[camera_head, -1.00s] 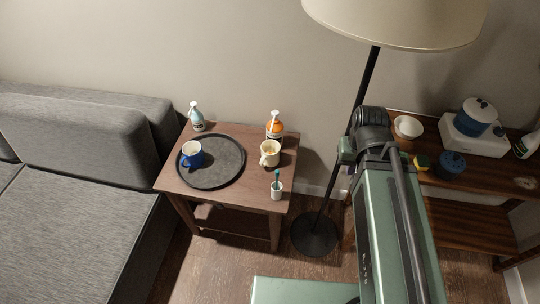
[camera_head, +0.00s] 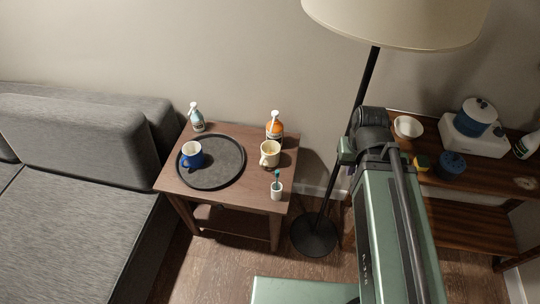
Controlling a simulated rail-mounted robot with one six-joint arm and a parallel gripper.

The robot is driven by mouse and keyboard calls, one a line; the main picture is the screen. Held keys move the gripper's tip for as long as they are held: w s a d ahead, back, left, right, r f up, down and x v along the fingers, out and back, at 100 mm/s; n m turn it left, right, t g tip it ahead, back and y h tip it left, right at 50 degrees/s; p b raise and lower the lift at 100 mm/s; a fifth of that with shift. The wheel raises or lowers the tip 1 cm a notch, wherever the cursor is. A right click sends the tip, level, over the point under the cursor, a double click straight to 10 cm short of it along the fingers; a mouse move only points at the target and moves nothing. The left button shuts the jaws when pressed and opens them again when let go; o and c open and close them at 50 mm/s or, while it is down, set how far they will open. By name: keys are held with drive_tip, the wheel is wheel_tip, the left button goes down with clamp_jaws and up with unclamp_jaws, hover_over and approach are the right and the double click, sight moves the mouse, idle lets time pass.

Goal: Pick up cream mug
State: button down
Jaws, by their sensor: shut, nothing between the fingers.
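The cream mug (camera_head: 271,154) stands upright on the right part of the small wooden side table (camera_head: 222,204), just right of the round black tray. Its open top faces up, and its handle seems to point toward the lower left. My gripper's fingers do not show. Only my green and black arm is in view, to the right of the table and apart from the mug.
The black tray (camera_head: 226,178) holds a blue mug (camera_head: 191,155). An orange pump bottle (camera_head: 275,125) stands close behind the cream mug, and a white cup with a toothbrush (camera_head: 277,191) stands in front. A lamp pole (camera_head: 367,82) rises right of the table.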

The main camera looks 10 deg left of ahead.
drive_tip(key=c, duration=1.8)
unclamp_jaws()
drive_tip(key=shift+c, duration=0.2)
drive_tip(key=o, duration=1.8)
